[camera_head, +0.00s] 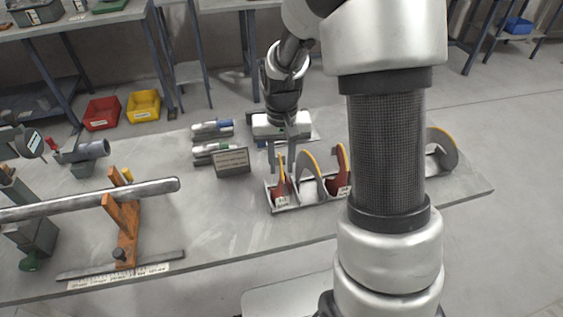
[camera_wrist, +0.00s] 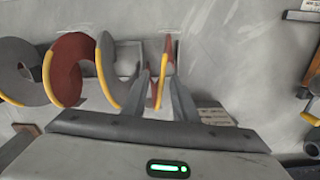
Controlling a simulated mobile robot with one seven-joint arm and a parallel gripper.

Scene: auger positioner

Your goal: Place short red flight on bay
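A short red flight (camera_head: 279,187) with a yellow edge stands at the left end of a grey, labelled rack (camera_head: 312,203). My gripper (camera_head: 281,167) is over it, pointing down, with a finger on each side. In the wrist view, the red flight (camera_wrist: 169,58) shows between the tips of my gripper (camera_wrist: 161,82); the fingers are apart, and I cannot tell whether they touch it. A larger red flight (camera_head: 342,168) and grey flights (camera_head: 311,173) stand farther right in the rack. My arm hides part of the rack. I cannot tell which place is the bay.
A dark sign block (camera_head: 232,162) and grey tools (camera_head: 212,130) lie left of the rack. A long grey shaft (camera_head: 90,202) rests on an orange stand (camera_head: 126,235) at the left. The table's middle is clear.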

